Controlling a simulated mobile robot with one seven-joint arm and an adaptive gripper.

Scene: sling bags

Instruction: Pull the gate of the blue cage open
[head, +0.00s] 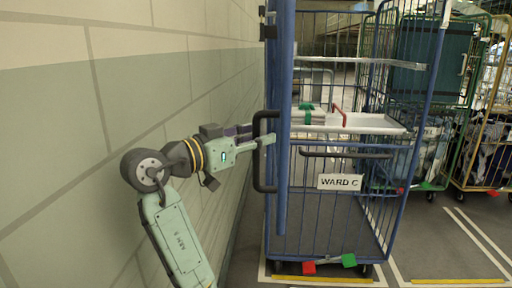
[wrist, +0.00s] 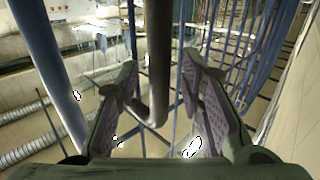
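The blue cage (head: 399,205) stands upright at the centre, with a white "WARD C" sign (head: 340,182) on its front. A thick blue upright (head: 285,85) runs down its left side. A dark vertical handle (head: 259,178) sticks out to the left of that upright. My gripper (head: 267,140) is at the upper part of the handle, reaching in from the left. In the wrist view, my gripper (wrist: 160,88) is open, and the dark handle bar (wrist: 158,55) stands between its two fingers, with gaps visible on both sides. I cannot tell if the gate is ajar.
A pale brick wall (head: 130,85) runs close along the left. Inside the cage is a white shelf (head: 375,124). A green cage (head: 467,85) and a yellowish cage (head: 503,90) stand to the right. Floor with white lines (head: 477,235) is clear at the front right.

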